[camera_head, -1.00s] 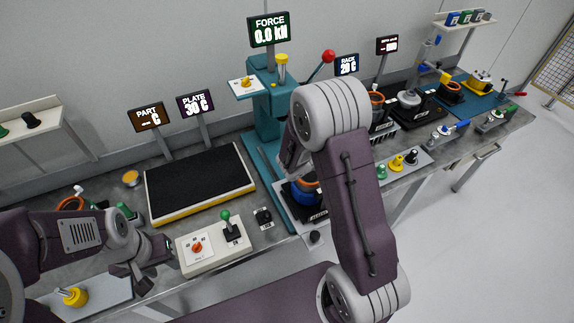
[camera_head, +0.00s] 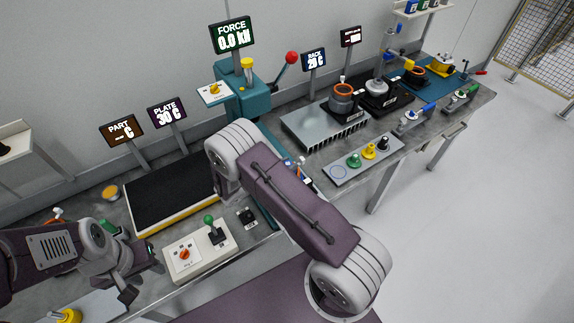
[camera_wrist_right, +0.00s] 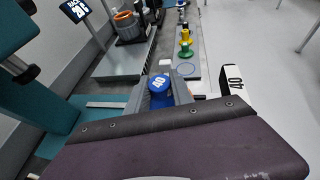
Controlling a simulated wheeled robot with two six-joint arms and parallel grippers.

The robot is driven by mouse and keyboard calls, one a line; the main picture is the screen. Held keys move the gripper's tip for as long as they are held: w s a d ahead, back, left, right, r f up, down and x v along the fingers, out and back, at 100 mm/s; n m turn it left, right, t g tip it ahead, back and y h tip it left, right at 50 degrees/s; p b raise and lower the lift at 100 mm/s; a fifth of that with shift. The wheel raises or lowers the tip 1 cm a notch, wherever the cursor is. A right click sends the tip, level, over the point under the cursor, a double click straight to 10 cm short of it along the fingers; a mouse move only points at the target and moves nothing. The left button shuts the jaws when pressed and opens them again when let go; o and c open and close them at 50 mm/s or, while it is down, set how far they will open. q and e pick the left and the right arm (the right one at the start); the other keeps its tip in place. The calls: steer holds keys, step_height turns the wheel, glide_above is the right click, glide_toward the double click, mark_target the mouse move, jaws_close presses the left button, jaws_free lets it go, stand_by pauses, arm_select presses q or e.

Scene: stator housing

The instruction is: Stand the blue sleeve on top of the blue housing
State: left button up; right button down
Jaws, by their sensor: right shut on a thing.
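In the head view my right arm covers most of this gripper. I cannot make out the blue housing now; my right arm hides the press's lower part. My left gripper (camera_head: 142,280) is at the lower left in the head view, apart from other things, with its fingers spread and nothing seen between them.
The teal press (camera_head: 246,103) has a red-knobbed lever. A tool pad (camera_head: 363,163) holds green, yellow and black pieces beside an empty blue ring. A finned rack (camera_head: 312,128) and a dark housing with an orange ring (camera_head: 343,97) stand behind. A black plate (camera_head: 170,192) lies left.

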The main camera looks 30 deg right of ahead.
steer(key=shift+w+f, duration=0.1)
steer(key=shift+f, duration=0.35)
steer(key=shift+w+a+f, duration=0.15)
steer(key=shift+a, duration=0.05)
steer(key=shift+f, duration=0.15)
steer(key=c, duration=1.1)
jaws_free()
steer(key=shift+d, duration=0.1)
